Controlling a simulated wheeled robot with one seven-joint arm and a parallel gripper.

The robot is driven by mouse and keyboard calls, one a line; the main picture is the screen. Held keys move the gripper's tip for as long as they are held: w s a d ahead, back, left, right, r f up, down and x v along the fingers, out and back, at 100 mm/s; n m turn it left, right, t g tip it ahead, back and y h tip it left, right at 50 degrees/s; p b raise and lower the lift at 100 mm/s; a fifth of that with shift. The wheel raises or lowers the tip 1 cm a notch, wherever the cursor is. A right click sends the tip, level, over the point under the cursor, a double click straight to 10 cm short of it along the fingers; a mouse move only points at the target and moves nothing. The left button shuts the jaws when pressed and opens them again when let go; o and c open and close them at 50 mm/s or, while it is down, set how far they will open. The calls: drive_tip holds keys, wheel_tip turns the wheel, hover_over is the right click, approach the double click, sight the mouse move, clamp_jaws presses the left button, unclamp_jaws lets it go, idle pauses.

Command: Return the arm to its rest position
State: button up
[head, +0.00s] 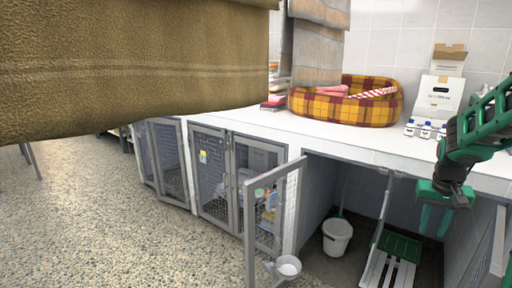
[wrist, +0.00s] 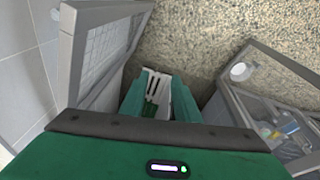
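My green gripper (head: 436,218) hangs at the right of the head view, fingers down, in front of the open kennel below the counter. In the wrist view its two green fingers (wrist: 158,100) are spread apart with nothing held between them. Beyond them lies a white slatted board (wrist: 155,88) on the kennel floor, which also shows in the head view (head: 388,270). The arm comes in from the right edge, and most of it is out of view.
An open mesh door (head: 272,215) with a bowl (head: 288,266) juts out left of the gripper; another door (wrist: 105,50) stands close. The white counter (head: 350,146) bears a plaid pet bed (head: 345,108), bottles and a box. A brown towel (head: 130,65) fills the upper left.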

drive_tip(key=s+a+r, duration=0.1)
drive_tip(key=s+a, duration=0.3)
drive_tip(key=s, duration=0.5)
drive_tip(key=s+a+r+y, duration=0.1)
drive_tip(key=s+a, duration=0.3)
drive_tip(key=s, duration=0.5)
drive_tip(key=s+a+r+g+y, duration=0.1)
drive_tip(key=s+a, duration=0.4)
drive_tip(key=s, duration=0.4)
drive_tip(key=shift+r, duration=0.1)
drive_tip(key=shift+w+f, duration=0.25)
drive_tip(key=shift+w, duration=0.35)
